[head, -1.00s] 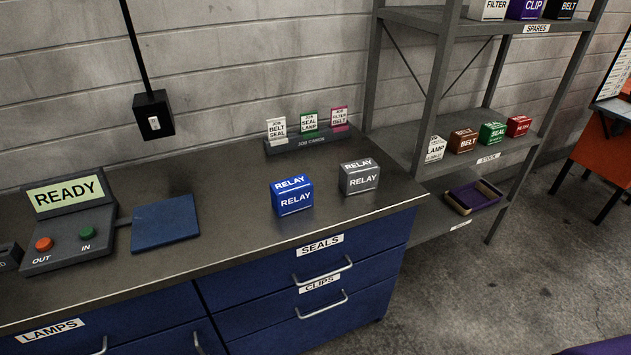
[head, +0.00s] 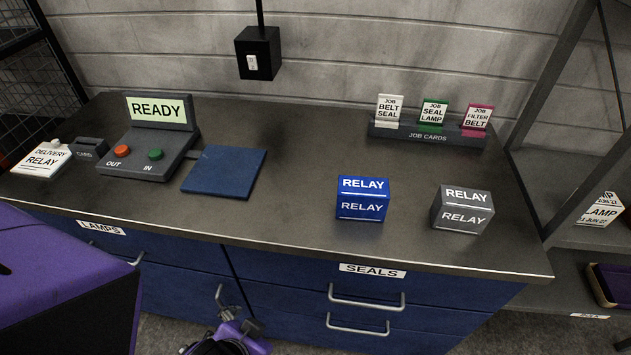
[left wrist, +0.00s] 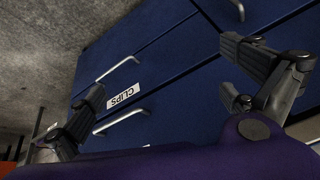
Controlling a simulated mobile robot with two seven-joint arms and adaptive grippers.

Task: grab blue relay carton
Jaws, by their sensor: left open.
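The blue relay carton (head: 362,199) stands upright on the dark countertop, right of the blue pad, with RELAY lettered on its top and front. A grey relay carton (head: 463,209) stands a little to its right, apart from it. My left gripper (head: 238,322) shows at the bottom of the head view, below the counter's front edge and well away from the carton. In the left wrist view my left gripper (left wrist: 170,115) has its fingers spread wide and empty, facing the blue drawer fronts. My right gripper is not in view.
The counter (head: 285,222) is clear around the cartons. A job card rack (head: 428,136) stands behind them. Drawer handles (head: 365,300) stick out below the counter edge.

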